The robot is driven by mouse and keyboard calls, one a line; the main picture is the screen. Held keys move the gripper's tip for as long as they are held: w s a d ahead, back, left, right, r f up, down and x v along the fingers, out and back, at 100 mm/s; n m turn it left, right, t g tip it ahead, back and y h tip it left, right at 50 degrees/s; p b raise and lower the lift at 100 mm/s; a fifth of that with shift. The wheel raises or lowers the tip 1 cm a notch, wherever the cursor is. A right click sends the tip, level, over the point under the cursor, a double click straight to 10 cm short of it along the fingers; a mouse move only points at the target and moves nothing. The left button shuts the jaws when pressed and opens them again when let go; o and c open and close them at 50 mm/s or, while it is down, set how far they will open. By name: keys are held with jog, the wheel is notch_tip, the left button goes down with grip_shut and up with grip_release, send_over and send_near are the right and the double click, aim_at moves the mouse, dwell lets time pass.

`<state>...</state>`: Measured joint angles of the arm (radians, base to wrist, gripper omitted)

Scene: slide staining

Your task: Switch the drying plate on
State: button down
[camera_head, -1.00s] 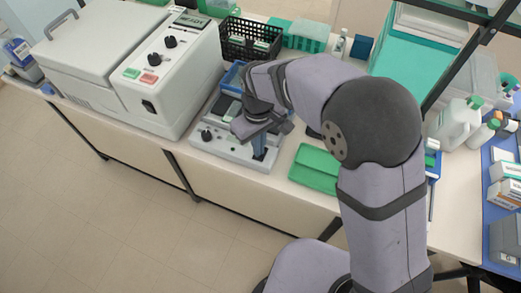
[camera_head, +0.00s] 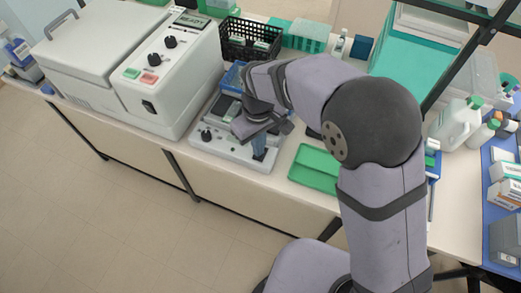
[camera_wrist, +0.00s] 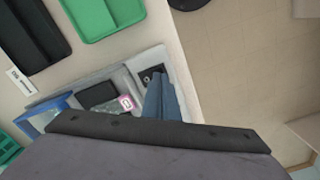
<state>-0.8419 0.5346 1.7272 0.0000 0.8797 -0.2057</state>
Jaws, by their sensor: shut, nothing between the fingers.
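The drying plate (camera_head: 231,150) is a low light-grey unit near the front edge of the bench, with a dark round knob (camera_head: 206,135) at its left front. My gripper (camera_head: 259,155) points down over its right front part, with its blue fingers together and nothing held. In the wrist view the fingers (camera_wrist: 160,92) are beside a small black switch panel (camera_wrist: 151,75) on the plate's grey body (camera_wrist: 176,65). The fingers partly cover the panel. I cannot tell whether they touch it or which way the switch is set.
A large white machine (camera_head: 180,85) reading READY stands left of the plate. A green tray (camera_head: 315,168) lies close on its right. A black basket (camera_head: 250,38) and a teal rack (camera_head: 308,36) are behind. White bottles (camera_head: 458,122) stand farther right.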

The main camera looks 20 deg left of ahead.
jog(key=shift+f+b, duration=0.5)
jog(key=shift+f, duration=0.3)
dwell(1.0)
notch_tip(320, 180, up, 7)
jog(key=p, duration=0.6)
dwell(0.4)
dwell(0.5)
